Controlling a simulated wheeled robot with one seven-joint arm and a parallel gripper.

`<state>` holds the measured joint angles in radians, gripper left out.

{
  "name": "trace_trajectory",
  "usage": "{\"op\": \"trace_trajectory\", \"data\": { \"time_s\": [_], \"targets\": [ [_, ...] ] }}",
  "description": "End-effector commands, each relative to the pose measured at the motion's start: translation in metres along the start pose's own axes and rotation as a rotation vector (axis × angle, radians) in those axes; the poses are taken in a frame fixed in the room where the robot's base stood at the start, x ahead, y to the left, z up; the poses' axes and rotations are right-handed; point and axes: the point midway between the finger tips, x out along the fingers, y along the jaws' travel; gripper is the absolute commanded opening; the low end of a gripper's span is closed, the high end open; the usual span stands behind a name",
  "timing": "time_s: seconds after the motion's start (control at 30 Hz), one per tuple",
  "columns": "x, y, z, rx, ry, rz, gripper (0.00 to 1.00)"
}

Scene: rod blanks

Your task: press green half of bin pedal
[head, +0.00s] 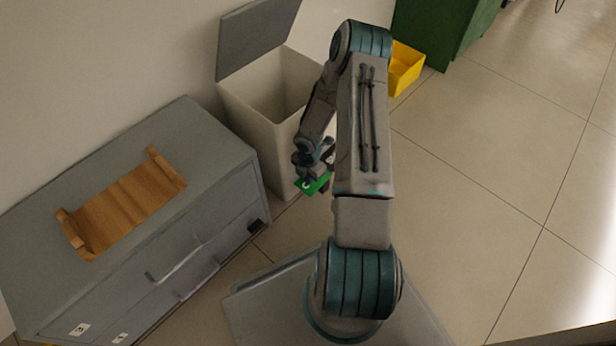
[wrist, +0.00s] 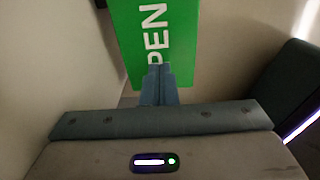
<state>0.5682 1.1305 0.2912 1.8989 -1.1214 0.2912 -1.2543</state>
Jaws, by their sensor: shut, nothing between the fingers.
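The cream bin (head: 258,112) stands against the wall, its grey lid (head: 257,36) raised and its inside visible. The green half of the pedal (head: 312,184) is low at the bin's front, partly hidden by my arm. In the wrist view the green half (wrist: 178,62) fills the upper middle, with white lettering of which "PEN" shows. My gripper (wrist: 160,70) is shut and empty, its fingertips over the lower part of the green plate, covering some lettering. They look to be at or very close to its surface; contact is not certain. The pedal's other half is not visible.
A grey drawer cabinet (head: 215,215) with a wooden tray (head: 125,208) on top stands left of the bin. A yellow box (head: 404,66) and a green cabinet (head: 440,28) are behind my arm. The tiled floor (head: 490,150) at right is clear.

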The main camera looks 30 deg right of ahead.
Motion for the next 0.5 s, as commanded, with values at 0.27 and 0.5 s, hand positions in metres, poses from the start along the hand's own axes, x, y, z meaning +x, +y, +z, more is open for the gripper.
{"op": "trace_trajectory", "data": {
  "time_s": [0.27,0.5],
  "targets": [
    [0.0023,-0.0006,0.0011,0.0,-0.003,-0.002,0.0],
    [0.0013,0.0007,-0.0007,-0.003,-0.002,-0.001,0.0]
  ]
}}
